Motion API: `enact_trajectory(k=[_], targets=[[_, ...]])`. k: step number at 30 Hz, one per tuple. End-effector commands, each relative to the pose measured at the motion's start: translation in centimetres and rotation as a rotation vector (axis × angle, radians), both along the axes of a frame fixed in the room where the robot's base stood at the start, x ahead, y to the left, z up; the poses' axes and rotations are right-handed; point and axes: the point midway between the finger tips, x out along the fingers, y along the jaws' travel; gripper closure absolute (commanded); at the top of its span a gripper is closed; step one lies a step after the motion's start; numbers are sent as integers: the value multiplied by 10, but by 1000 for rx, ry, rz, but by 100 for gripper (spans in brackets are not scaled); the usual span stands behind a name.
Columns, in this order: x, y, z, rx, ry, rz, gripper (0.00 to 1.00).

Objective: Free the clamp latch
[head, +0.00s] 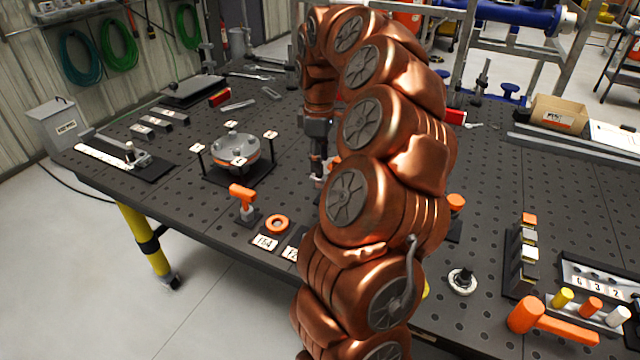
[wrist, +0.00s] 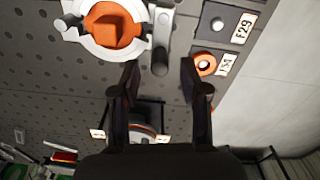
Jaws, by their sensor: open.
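My gripper (wrist: 164,85) is open and empty in the wrist view, its two dark fingers spread above the bench. Beyond the left finger is a pale round fitting (wrist: 78,33) with an orange knob (wrist: 112,28) in its middle. A grey metal bar (wrist: 162,35) stands beside it. I cannot tell for certain whether this is the clamp with the latch. In the head view my gripper (head: 318,166) points down over the bench, and my arm hides most of what lies around it.
The perforated bench (head: 205,205) carries a round flanged part (head: 230,148), an orange-handled tool (head: 242,196) and an orange ring (head: 277,224). The ring also shows in the wrist view (wrist: 205,65), near the right finger. An orange mallet (head: 525,315) lies at the front right.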

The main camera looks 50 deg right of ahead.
Motion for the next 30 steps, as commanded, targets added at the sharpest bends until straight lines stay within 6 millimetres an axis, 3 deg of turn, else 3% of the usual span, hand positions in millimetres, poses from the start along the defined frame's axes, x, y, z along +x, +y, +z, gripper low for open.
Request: enact_trajectory(k=[6,26,30], targets=[[0,0,-16,0,0,0,55],[1,0,-16,0,-1,0,55],[1,0,-16,0,-1,0,68]])
